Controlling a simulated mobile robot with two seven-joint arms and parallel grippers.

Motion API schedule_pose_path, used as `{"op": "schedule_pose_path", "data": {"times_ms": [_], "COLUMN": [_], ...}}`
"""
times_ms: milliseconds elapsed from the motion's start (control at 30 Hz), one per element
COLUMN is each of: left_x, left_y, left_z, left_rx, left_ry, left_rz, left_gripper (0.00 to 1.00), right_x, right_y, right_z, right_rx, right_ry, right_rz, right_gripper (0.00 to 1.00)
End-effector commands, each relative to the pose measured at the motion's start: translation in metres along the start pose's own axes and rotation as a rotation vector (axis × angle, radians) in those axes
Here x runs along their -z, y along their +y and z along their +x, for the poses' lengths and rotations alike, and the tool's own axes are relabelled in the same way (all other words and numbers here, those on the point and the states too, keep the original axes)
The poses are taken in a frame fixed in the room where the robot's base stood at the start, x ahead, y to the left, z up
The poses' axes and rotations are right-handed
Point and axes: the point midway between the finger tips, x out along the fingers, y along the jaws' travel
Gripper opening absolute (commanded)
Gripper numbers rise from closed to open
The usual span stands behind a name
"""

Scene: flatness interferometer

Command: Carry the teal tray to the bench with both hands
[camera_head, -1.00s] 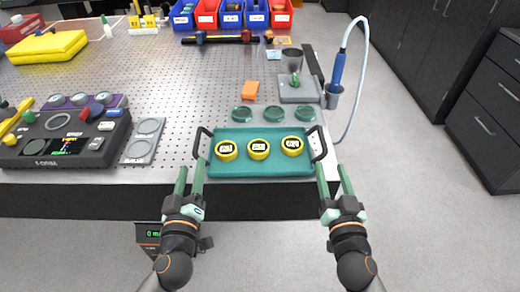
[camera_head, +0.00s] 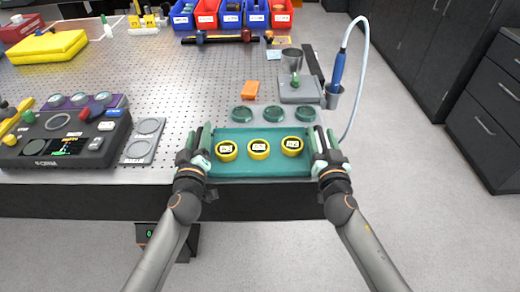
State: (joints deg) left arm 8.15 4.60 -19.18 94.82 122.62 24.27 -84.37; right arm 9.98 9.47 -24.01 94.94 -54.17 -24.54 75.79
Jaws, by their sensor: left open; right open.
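The teal tray (camera_head: 240,169) lies on the perforated bench (camera_head: 190,92) at its front edge. I cannot tell whether the fingers touch the handles.
A control console (camera_head: 62,138) and a grey two-ring plate (camera_head: 144,141) stand to the left. A grey stand (camera_head: 300,91) and a blue hose-fed tool (camera_head: 337,72) are behind right. Floor to the right is clear.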

Motion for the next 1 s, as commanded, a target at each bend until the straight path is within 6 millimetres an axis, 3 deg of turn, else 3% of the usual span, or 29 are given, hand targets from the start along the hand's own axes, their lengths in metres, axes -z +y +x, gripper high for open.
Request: {"op": "schedule_pose_path", "data": {"times_ms": [267, 733, 1000], "left_x": [-0.0001, -0.0001, -0.0002], "left_y": [-0.0002, -0.0008, -0.0017], "left_z": [0.0005, 0.0003, 0.0003], "left_rx": [0.000, 0.001, 0.003], "left_ry": [0.000, 0.000, 0.000], "left_rz": [0.000, 0.001, 0.002], "left_gripper": [0.52, 0.00, 0.00], "right_x": [-0.0001, -0.0006, -0.0010], "right_y": [0.0000, 0.0007, 0.0017], "right_z": [0.0004, 0.0003, 0.0003], "right_rx": [0.000, -0.002, -0.003], "right_ry": [0.000, -0.001, -0.002], "right_rz": [-0.001, -0.002, -0.003], "right_gripper": [0.51, 0.00, 0.00]}}
